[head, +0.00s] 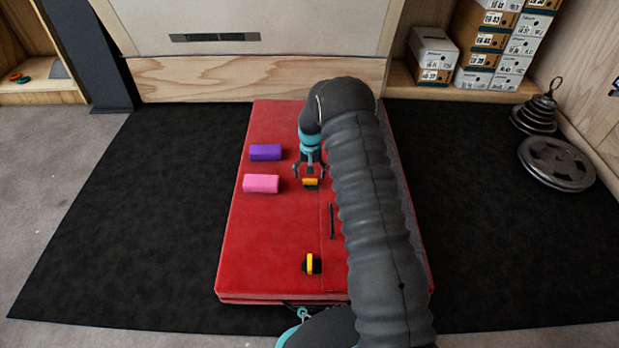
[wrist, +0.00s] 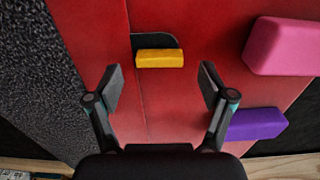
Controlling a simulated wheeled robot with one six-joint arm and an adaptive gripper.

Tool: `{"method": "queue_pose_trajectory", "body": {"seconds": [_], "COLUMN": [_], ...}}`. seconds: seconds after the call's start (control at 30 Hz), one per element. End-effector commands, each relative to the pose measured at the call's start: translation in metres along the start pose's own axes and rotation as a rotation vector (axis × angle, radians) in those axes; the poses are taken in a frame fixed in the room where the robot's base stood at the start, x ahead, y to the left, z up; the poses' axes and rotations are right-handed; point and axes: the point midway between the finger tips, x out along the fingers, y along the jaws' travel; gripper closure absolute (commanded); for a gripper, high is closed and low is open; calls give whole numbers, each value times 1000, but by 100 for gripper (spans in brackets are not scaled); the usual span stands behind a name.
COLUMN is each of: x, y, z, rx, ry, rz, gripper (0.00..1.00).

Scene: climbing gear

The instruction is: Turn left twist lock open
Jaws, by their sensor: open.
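Two twist locks with yellow handles on black bases sit on the red pad (head: 270,235). The far twist lock (head: 311,183) has its handle crosswise in the head view; the near twist lock (head: 310,264) has its handle pointing up and down the picture. I cannot tell from the pictures which is called left. My gripper (head: 309,174) is at the far lock, pointing down at it. In the wrist view, the yellow handle (wrist: 159,58) lies ahead of the open, empty fingers (wrist: 160,76), roughly centred between them, with no contact seen. Part of its black base shows behind it.
A purple block (head: 265,152) and a pink block (head: 261,184) lie on the pad left of my gripper. A dark strap (head: 331,221) lies between the locks. Shoe boxes (head: 490,45) and weight plates (head: 556,163) stand far right. The black mat left of the pad is clear.

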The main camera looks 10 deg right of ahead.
Motion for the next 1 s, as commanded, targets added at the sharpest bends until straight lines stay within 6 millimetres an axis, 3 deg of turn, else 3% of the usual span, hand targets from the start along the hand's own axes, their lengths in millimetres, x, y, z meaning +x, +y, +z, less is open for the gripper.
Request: {"method": "queue_pose_trajectory", "body": {"seconds": [0.2, 0.43, 0.63, 1.0], "x": [-46, -81, -92, -94], "y": [0, 0, 0, 0], "z": [0, 0, 1, 1], "rx": [0, 0, 0, -1], "ry": [3, 1, -1, -1], "rz": [0, 1, 1, 1], "gripper": [19, 19, 19, 19]}}
